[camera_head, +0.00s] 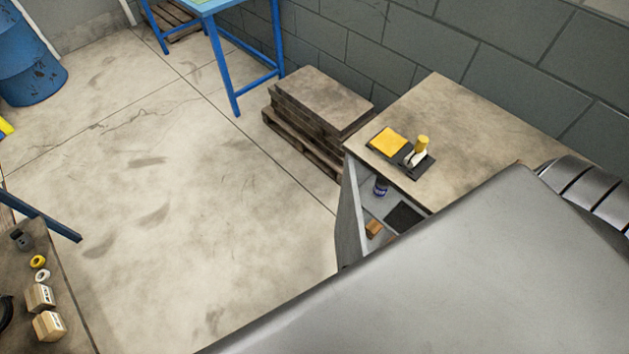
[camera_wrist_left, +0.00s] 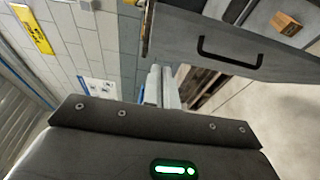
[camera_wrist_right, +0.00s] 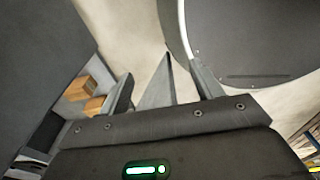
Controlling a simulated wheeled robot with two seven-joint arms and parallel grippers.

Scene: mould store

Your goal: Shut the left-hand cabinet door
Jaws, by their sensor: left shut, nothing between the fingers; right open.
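The cabinet (camera_head: 450,125) stands at the right in the head view, with its front open and shelf contents showing. Its left-hand door (camera_head: 349,225) stands open, seen nearly edge-on. In the left wrist view a grey door panel (camera_wrist_left: 215,38) with a black bar handle (camera_wrist_left: 230,62) lies beyond the fingers. My left gripper (camera_wrist_left: 163,88) is shut and empty, with no visible contact with the handle. My right gripper (camera_wrist_right: 165,90) is open and empty; a grey wedge-shaped part shows between its fingers. Neither gripper shows in the head view, where my grey arm hides much of the cabinet.
A small box (camera_head: 374,228) and a dark can (camera_head: 381,187) stand inside. Stacked slabs on a pallet (camera_head: 318,103) stand beside the cabinet. The floor (camera_head: 190,200) left of it is clear.

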